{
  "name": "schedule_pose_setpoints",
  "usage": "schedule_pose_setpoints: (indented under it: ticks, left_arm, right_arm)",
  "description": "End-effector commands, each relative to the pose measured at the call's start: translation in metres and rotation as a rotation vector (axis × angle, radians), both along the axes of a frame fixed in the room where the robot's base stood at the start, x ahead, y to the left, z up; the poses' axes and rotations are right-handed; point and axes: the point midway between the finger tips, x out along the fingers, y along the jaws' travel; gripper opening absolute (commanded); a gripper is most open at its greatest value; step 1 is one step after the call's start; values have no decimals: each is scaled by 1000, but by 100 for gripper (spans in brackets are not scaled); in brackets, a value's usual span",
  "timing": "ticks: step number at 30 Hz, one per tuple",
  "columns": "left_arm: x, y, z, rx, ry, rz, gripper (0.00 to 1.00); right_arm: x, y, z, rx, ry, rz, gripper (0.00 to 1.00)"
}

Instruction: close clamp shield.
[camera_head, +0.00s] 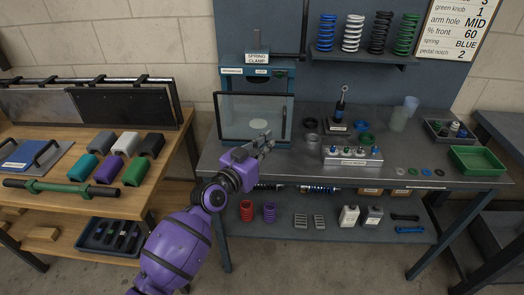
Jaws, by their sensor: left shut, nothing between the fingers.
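The clamp shield (243,113) is a clear panel in a dark frame. It stands upright across the front of the blue spring clamp (284,72) at the left end of the grey workbench. Parts of the clamp show through the panel. My left gripper (266,145) is shut and empty, just in front of the shield's lower right edge. I cannot tell whether it touches the shield. Its fingers hide part of that lower edge. My right gripper is not in view.
A metal block with several knobs (352,160) and a small damper on a stand (339,108) stand right of the gripper. A green tray (474,160) lies at the bench's right end. Coloured springs stand on a shelf (360,57). A wooden table (165,160) stands left.

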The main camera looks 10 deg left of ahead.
Motion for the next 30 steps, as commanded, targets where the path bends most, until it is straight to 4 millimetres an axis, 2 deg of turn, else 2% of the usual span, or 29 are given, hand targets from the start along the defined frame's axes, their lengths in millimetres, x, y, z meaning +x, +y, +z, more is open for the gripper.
schedule_pose_setpoints:
  ticks: [3, 6, 11, 19, 30]
  left_arm:
    - [28, -17, -3, 2, -1, 1, 0]
    - [47, -26, -6, 3, 2, 2, 0]
    - [67, -32, -4, 1, 2, 2, 0]
    - [71, -34, 1, -1, -2, 2, 0]
    - [69, -35, 3, 0, -4, 2, 0]
  right_arm:
    - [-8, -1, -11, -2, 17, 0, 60]
    - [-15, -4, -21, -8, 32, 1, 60]
    - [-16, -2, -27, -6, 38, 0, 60]
    - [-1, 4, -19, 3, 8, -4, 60]
    - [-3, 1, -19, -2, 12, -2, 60]
